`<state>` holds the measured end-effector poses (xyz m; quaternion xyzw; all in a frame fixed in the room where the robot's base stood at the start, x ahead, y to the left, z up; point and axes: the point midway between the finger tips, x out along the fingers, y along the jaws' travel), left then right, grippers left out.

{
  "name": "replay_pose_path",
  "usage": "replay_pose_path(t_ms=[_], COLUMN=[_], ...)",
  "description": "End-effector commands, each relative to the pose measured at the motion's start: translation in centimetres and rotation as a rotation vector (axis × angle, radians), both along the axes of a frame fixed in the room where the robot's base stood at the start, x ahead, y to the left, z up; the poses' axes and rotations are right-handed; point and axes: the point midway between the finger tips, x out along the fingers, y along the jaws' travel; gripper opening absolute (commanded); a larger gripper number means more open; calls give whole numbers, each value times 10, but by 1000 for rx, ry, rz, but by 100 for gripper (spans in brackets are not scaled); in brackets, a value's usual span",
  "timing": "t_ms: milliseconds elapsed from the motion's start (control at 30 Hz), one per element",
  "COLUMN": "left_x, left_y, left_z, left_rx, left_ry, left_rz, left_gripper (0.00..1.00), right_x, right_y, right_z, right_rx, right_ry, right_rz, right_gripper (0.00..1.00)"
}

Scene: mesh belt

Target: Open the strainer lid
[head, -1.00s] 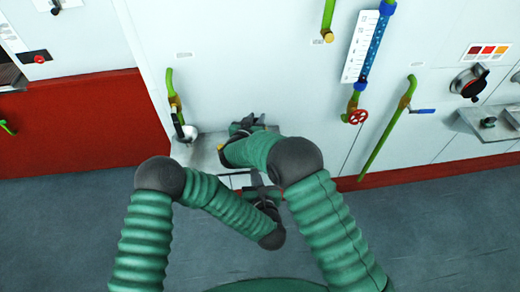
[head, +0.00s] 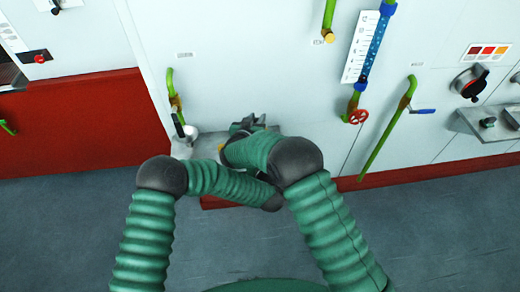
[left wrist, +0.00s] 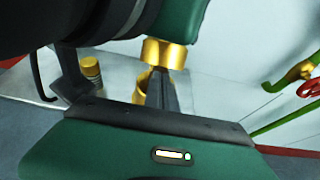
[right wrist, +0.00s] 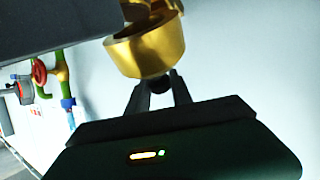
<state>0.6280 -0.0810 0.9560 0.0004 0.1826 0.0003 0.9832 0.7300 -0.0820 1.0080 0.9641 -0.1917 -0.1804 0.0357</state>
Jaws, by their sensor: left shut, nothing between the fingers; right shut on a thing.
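The strainer shows as brass parts at the wall. In the right wrist view, a round brass cap (right wrist: 150,45), which looks like the strainer lid, sits just past the tips of my right gripper (right wrist: 161,82). That gripper is shut on a small dark part at the cap. In the head view my right gripper (head: 247,122) is by the wall above the grey shelf. In the left wrist view an upper brass ring (left wrist: 163,52) stands apart from a lower brass part (left wrist: 143,93). My left gripper (left wrist: 160,75) is shut and empty beside them. My right arm hides it in the head view.
A grey shelf (head: 205,151) is partly hidden behind my arms. A second brass fitting (left wrist: 90,70) stands on it. A green pipe (head: 172,92) with a lever is to the left. A red valve wheel (head: 355,117) and a blue-handled pipe (head: 421,111) are to the right.

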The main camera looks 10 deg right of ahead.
Motion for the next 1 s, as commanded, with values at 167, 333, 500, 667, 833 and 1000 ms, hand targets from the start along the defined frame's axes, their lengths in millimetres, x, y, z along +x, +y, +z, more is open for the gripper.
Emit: replay_pose_path(t_ms=[167,333,500,667,833,1000], left_x=[1,1,10,12,13,12], left_y=[0,0,0,0,1,1], left_z=[2,2,15,19,21,20], left_rx=[0,0,-2,-2,-2,-1], left_ry=[0,0,-3,-11,-15,-15], left_rz=[-1,0,2,2,4,5], left_gripper=[0,0,0,0,0,0], right_x=[-3,-3,-3,-4,-4,-4], right_y=[2,2,2,2,2,1], right_z=[-7,-7,-8,-8,-7,-6], right_rx=[4,4,4,4,4,3], right_ry=[14,15,15,16,16,14], right_rz=[4,4,4,4,3,0], right_gripper=[0,0,0,0,39,49])
